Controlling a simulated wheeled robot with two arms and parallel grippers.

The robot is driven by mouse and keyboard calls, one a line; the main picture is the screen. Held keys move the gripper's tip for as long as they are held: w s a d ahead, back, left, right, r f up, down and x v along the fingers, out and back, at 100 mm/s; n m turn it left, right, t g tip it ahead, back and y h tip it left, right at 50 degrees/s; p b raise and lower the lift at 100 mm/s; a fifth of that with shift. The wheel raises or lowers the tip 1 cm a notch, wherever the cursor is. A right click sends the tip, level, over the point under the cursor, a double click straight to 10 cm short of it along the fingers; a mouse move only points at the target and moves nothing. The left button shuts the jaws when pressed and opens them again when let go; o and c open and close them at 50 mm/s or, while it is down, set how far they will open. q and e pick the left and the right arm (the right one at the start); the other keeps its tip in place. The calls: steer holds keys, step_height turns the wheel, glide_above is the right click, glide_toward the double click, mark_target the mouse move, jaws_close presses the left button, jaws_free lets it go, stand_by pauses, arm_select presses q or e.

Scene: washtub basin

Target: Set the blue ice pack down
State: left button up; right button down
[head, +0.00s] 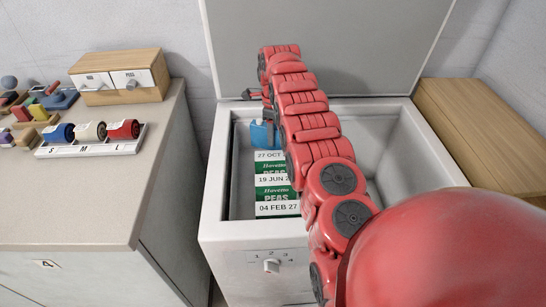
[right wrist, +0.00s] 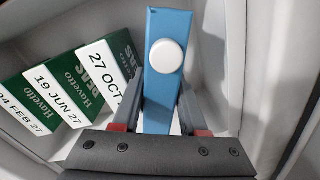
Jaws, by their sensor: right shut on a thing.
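The blue ice pack (head: 261,135) is inside the open white chest freezer (head: 222,190), at its back left in the head view. In the right wrist view the ice pack (right wrist: 168,90) is a blue slab with a round white cap, standing between the two grey fingers. My right gripper (head: 271,112) reaches down into the freezer and is shut on it; its fingers also show in the right wrist view (right wrist: 159,112). The pack's lower end is hidden, so I cannot tell whether it touches the floor. My left gripper is not in view.
Several green-and-white pea boxes (head: 273,181), with date labels, stand in a row beside the pack. The freezer's right side looks free, partly hidden by my arm. A counter (head: 95,190) with rolls and small drawers is left; a wooden box (head: 480,130) is right.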

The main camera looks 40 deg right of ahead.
step_height(320, 180, down, 2)
steer(key=shift+w+f+b, duration=0.1)
steer(key=shift+f+b, duration=0.05)
steer(key=shift+b, duration=0.95)
steer(key=shift+f+b, duration=0.65)
steer(key=shift+b, duration=0.1)
steer(key=shift+f+b, duration=0.5)
step_height(320, 180, down, 3)
steer(key=shift+f+b, duration=0.1)
steer(key=shift+b, duration=0.9)
steer(key=shift+c, duration=2.2)
jaws_free()
